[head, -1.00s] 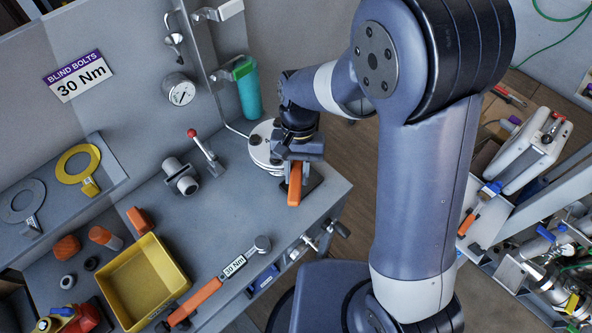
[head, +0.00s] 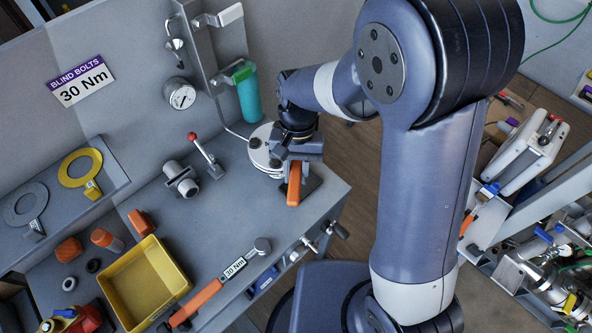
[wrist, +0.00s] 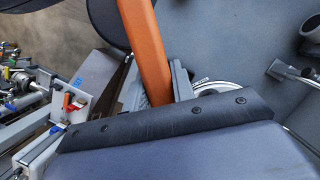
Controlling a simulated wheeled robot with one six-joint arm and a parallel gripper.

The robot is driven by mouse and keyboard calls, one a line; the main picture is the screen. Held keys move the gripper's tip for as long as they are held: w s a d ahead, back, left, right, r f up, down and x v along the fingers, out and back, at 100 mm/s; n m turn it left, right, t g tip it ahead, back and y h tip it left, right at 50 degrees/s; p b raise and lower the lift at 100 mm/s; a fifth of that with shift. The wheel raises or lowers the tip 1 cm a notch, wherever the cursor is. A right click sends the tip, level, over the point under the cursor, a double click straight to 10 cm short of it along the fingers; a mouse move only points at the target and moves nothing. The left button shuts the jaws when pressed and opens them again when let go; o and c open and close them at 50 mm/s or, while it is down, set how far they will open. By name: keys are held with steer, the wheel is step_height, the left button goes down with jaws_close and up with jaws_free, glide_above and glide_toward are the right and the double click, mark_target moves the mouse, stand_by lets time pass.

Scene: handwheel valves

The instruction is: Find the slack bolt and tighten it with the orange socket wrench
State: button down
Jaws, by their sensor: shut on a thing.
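My gripper (head: 296,160) is shut on the orange socket wrench (head: 293,187), over the right end of the bench. In the wrist view the wrench's orange handle (wrist: 146,45) rises from between the fingers (wrist: 160,88). A pale round flange (head: 262,150) with dark bolts on top stands just left of the gripper, partly hidden by it. Part of its rim shows in the wrist view (wrist: 215,90). The wrench's socket end is hidden, so I cannot tell whether it sits on a bolt or which bolt is slack.
On the bench (head: 225,225) lie an orange-handled wrench (head: 208,294) labelled 30 Nm, a yellow tray (head: 184,284) and a red-knobbed lever (head: 205,155). A teal cylinder (head: 249,97) and a gauge (head: 181,95) are behind. A sign (head: 80,82) reads "BLIND BOLTS 30 Nm".

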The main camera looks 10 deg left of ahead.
steer(key=shift+r+p, duration=0.3)
steer(key=shift+r, duration=2.25)
steer(key=shift+f, duration=0.1)
